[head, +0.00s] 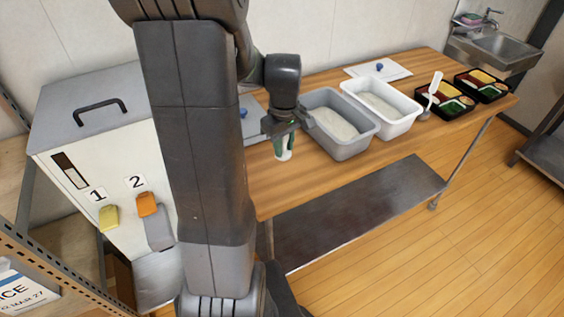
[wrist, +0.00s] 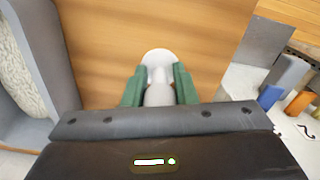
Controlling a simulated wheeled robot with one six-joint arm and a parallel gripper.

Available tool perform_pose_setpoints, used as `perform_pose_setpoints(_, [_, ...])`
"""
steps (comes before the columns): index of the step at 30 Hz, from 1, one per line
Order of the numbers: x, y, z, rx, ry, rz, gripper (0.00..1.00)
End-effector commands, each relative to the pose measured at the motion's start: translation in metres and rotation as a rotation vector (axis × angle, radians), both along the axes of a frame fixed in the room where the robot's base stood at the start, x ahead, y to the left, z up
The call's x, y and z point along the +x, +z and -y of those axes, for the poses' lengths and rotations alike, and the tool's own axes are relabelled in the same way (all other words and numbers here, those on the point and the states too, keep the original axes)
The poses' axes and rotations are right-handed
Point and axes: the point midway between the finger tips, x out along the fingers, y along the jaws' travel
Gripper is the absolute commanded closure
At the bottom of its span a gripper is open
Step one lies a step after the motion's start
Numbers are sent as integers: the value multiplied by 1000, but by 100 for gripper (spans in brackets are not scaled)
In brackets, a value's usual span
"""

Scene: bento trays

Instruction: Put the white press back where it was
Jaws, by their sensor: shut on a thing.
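The white press (head: 284,155) is held in my gripper (head: 283,133), which is shut on it. My gripper is over the wooden table, in front of the grey tub's left end. In the wrist view the press (wrist: 158,96) stands between the green fingers of my gripper (wrist: 158,75), with its wider pale round end beyond the fingertips. Whether its end touches the table I cannot tell.
A grey tub (head: 362,146) and a white tub (head: 407,122), both with rice, stand right of my gripper. Black bento trays (head: 455,113) are farther right, one with a white paddle (head: 434,86). A dispenser (head: 75,150) stands left. The table front is bare.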

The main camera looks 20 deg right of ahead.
Motion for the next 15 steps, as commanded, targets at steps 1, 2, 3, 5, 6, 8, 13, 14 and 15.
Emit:
perform_pose_setpoints(1, [-1, -10, -1, 2, 0, -5, 100])
perform_pose_setpoints(2, [-1, -14, -1, 1, 0, -3, 100])
perform_pose_setpoints(3, [0, -18, 0, 1, 0, -3, 100])
perform_pose_setpoints(5, [0, -22, 0, 1, 0, -1, 100])
perform_pose_setpoints(6, [0, -26, 0, 1, 0, -1, 100])
perform_pose_setpoints(8, [0, -33, -1, 1, 0, -3, 100])
perform_pose_setpoints(13, [0, -56, -1, 0, 0, -2, 100])
perform_pose_setpoints(14, [0, -58, -1, 1, 0, -1, 100])
perform_pose_setpoints(15, [0, -60, 0, 0, 0, 0, 100])
